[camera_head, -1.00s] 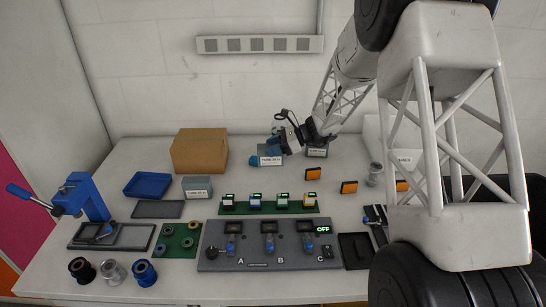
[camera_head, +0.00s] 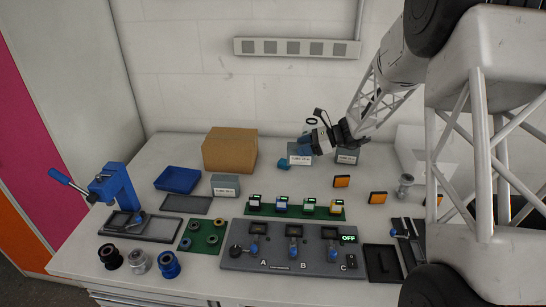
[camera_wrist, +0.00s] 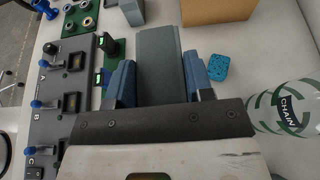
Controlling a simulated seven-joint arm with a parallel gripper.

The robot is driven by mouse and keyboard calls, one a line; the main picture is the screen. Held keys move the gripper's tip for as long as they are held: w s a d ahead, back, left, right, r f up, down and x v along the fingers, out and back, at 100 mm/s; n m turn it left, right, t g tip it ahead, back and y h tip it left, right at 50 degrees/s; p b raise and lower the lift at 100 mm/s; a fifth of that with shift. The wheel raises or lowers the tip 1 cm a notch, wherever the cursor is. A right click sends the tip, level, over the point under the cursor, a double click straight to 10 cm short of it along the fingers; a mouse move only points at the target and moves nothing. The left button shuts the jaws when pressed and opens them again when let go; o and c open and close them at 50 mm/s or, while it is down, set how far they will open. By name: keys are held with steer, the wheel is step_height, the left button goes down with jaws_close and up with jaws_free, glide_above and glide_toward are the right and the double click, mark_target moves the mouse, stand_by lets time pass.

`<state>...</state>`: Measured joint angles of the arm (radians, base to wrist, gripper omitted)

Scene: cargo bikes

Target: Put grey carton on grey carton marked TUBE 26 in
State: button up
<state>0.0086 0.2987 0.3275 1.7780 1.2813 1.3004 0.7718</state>
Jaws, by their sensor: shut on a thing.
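My gripper (camera_head: 307,145) is at the back of the table, shut on a labelled grey carton (camera_head: 300,158). In the wrist view this carton (camera_wrist: 160,55) is between my two blue fingers. A second labelled grey carton (camera_head: 346,157) stands just right of it, partly behind my wrist. A third labelled grey carton (camera_head: 225,186) stands to the left, in front of the brown box, with its top clear. The labels are too small to read surely. I cannot tell whether the held carton is clear of the table.
The brown box (camera_head: 230,152) and blue tray (camera_head: 178,179) are at back left. A small blue block (camera_head: 284,164) lies beside the held carton. A green board with switches (camera_head: 296,209) and the grey control panel (camera_head: 285,258) are in front. A CHAIN bottle (camera_wrist: 290,108) shows in the wrist view.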

steer(key=s+a+r, duration=0.2)
steer(key=s+a, duration=1.6)
steer(key=s, duration=0.4)
steer(key=shift+r, duration=0.4)
steer(key=shift+w+a, duration=0.1)
steer(key=shift+w, duration=0.05)
glide_above(227, 178)
steer(key=shift+f, duration=0.75)
steer(key=shift+f, duration=1.75)
steer(key=shift+f, duration=0.1)
